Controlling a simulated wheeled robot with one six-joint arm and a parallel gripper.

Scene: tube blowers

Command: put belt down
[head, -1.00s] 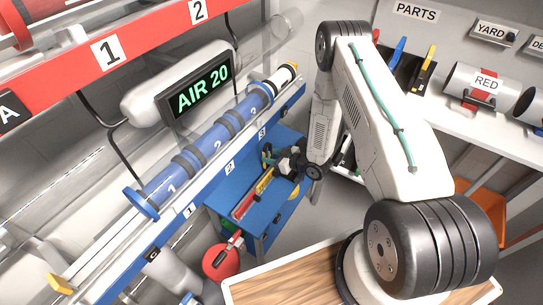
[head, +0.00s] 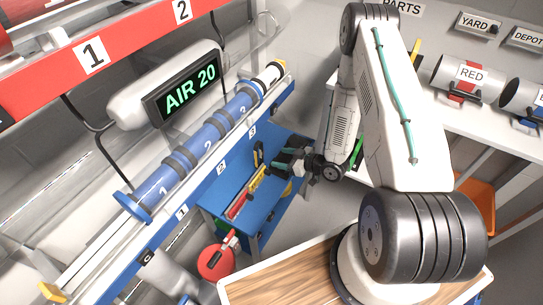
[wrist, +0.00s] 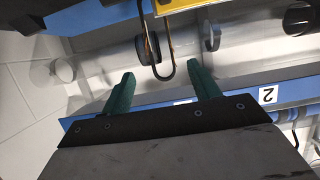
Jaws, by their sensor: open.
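My gripper (head: 278,160) is over the blue bench in the head view, near a small dark upright piece (head: 258,155). In the wrist view its two green fingers (wrist: 162,88) are spread apart with nothing between their tips. Beyond the fingertips a thin brown loop (wrist: 167,68), which may be the belt, hangs by a yellow piece (wrist: 180,4). The loop appears apart from both fingers. In the head view I cannot make out the belt.
The blue bench (head: 270,205) holds a row of red and yellow items (head: 243,196). A blue tube (head: 205,145) on a numbered rail runs along the left. A red round object (head: 216,262) sits low by the bench. A white parts shelf (head: 480,120) stands at right.

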